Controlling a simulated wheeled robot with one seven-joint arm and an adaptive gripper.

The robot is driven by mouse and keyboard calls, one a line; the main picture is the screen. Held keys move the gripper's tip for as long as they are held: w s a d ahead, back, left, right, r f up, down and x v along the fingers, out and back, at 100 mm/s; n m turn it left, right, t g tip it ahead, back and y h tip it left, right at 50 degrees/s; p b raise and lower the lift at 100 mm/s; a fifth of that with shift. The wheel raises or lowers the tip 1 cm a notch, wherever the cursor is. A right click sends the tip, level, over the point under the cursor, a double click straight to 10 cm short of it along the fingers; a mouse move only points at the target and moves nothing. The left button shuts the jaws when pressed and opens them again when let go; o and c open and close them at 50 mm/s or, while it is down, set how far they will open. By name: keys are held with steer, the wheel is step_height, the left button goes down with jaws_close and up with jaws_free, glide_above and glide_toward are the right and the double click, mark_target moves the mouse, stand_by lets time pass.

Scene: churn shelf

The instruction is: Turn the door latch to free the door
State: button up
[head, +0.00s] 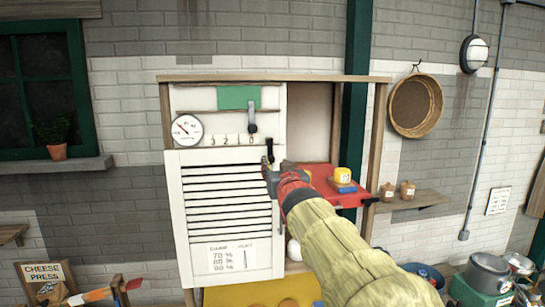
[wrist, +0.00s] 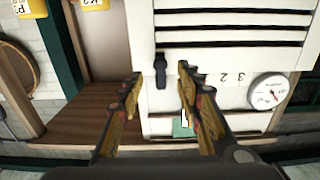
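The white louvred door (head: 180,215) is closed on the front of the wooden cabinet, and its slats also show upside down in the wrist view (wrist: 230,28). The small black latch (head: 269,150) sits at the door's top right corner and points upright in the head view. In the wrist view the latch (wrist: 161,72) shows in the gap between my fingertips. My gripper (wrist: 160,78) is open, with one finger on each side of the latch in that picture. I cannot tell whether a finger touches it. In the head view my gripper (head: 270,172) is just below the latch.
Above the door are a round dial (head: 187,130), a numbered scale with a grey-tipped lever (head: 252,118) and a green panel (head: 238,97). A wooden shelf (head: 415,199) holds small jars.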

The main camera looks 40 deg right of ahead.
mark_target(272, 159)
steer(key=p+x, duration=0.1)
steer(key=x, duration=0.4)
steer(key=shift+w+d+f, duration=0.1)
steer(key=shift+w+d, duration=0.05)
steer(key=shift+w, duration=0.2)
steer(key=shift+c, duration=1.4)
jaws_close()
